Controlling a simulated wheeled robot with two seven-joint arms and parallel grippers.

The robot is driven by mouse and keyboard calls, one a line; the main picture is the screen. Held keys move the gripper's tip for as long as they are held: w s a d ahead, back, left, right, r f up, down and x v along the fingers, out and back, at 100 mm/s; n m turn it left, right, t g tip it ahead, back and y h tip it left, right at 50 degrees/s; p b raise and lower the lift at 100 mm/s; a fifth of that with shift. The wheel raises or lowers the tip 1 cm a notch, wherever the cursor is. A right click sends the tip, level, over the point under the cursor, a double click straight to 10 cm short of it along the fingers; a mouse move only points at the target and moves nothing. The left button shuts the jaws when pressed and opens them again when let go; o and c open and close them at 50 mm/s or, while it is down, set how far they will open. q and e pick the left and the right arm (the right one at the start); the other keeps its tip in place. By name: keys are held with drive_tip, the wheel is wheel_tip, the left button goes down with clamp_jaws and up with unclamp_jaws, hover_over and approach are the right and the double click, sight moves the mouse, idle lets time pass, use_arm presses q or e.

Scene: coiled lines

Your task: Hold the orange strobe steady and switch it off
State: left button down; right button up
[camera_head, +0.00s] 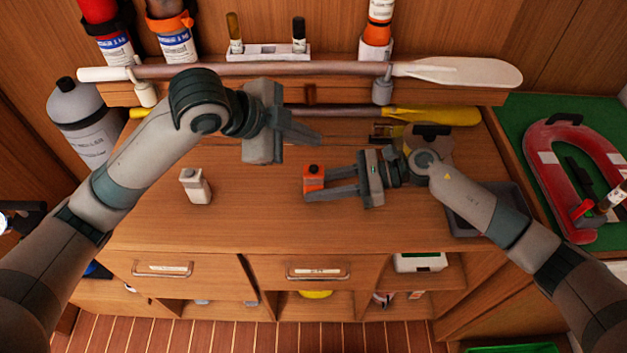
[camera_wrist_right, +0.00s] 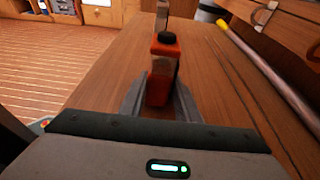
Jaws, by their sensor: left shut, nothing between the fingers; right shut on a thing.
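The orange strobe (camera_head: 314,175) stands on the wooden counter in the head view, with a dark button on its top. My right gripper (camera_head: 318,184) comes from the right and is shut on it. In the right wrist view the strobe (camera_wrist_right: 162,72) stands upright between the two fingers, its black top facing up. My left gripper (camera_head: 318,138) is shut and empty. It is above and behind the strobe in the picture, apart from it, fingers pointing right.
A white strobe-like unit (camera_head: 196,187) stands on the counter at left. A white-bladed paddle (camera_head: 455,72) and a yellow-bladed paddle (camera_head: 430,116) lie along the back. A dark tray (camera_head: 490,222) is at right. The front middle counter is clear.

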use_arm(q)
drive_tip(key=shift+r, duration=0.35)
use_arm(e)
drive_tip(key=o, duration=0.9)
drive_tip(key=shift+c, duration=0.2)
drive_tip(key=v, duration=1.2)
